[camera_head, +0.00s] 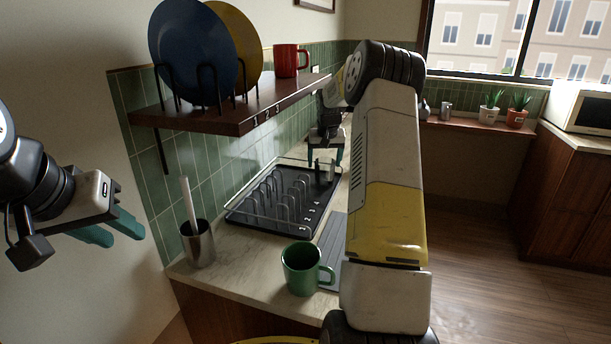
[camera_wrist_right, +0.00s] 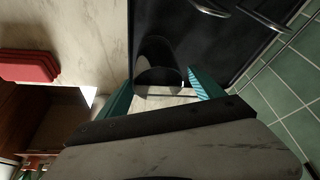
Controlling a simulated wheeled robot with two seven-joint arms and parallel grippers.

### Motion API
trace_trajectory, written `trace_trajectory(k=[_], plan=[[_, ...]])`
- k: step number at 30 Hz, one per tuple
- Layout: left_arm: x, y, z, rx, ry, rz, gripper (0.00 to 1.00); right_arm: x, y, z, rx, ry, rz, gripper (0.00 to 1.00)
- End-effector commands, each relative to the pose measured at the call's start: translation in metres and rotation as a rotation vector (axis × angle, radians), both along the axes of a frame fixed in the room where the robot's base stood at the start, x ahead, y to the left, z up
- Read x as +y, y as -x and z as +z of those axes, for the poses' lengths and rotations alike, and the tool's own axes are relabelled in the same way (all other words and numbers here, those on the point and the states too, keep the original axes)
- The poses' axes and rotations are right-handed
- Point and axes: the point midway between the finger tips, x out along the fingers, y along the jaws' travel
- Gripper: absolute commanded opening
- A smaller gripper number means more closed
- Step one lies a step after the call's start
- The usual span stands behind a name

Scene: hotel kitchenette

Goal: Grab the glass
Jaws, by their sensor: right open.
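The glass (camera_wrist_right: 158,62) is a dark, see-through tumbler in the right wrist view, at the edge of the black dish rack tray. In the head view a pale upright shape at the rack's far end (camera_head: 329,170) seems to be the glass, small and partly hidden. My right gripper (camera_wrist_right: 161,80) is open, with one teal finger on each side of the glass's near end. I cannot tell whether they touch it. My right gripper also shows in the head view (camera_head: 325,157), pointing down over the rack's far end. My left gripper (camera_head: 127,238) is open and empty, left of the counter.
The black dish rack (camera_head: 238,218) has wire prongs. A green mug (camera_head: 300,270) and a metal cup (camera_head: 198,243) stand on the near counter. A shelf (camera_head: 240,117) above holds a blue plate (camera_head: 192,55), a yellow plate (camera_head: 240,45) and a red mug (camera_head: 287,60).

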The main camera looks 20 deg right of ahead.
Motion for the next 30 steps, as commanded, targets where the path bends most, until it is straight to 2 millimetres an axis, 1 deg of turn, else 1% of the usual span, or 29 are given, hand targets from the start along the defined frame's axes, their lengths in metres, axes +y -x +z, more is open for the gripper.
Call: trace_trajectory(k=[1,8,11,15,18,25,29,30], plan=[[0.0,0.0,0.0,0.0,0.0,0.0,0.36,-0.001,-0.002,-0.006,0.0,0.0,-0.001,0.77],[0.0,0.0,0.0,0.0,0.0,0.0,0.36,-0.003,-0.006,-0.018,0.0,0.0,-0.001,0.77],[0.0,0.0,0.0,0.0,0.0,0.0,0.36,-0.005,-0.009,-0.029,0.001,0.0,0.0,0.77],[0.0,0.0,0.0,0.0,0.0,0.0,0.36,-0.007,-0.016,-0.051,0.002,-0.001,0.001,0.77],[0.0,0.0,0.0,0.0,0.0,0.0,0.36,-0.009,-0.02,-0.06,-0.001,0.001,0.001,0.77],[0.0,0.0,0.0,0.0,0.0,0.0,0.36,-0.009,-0.021,-0.061,-0.002,0.001,0.0,0.77],[0.0,0.0,0.0,0.0,0.0,0.0,0.36,-0.009,-0.021,-0.061,-0.002,0.001,0.0,0.51],[0.0,0.0,0.0,0.0,0.0,0.0,0.36,-0.009,-0.021,-0.061,-0.002,0.001,0.0,0.44]])
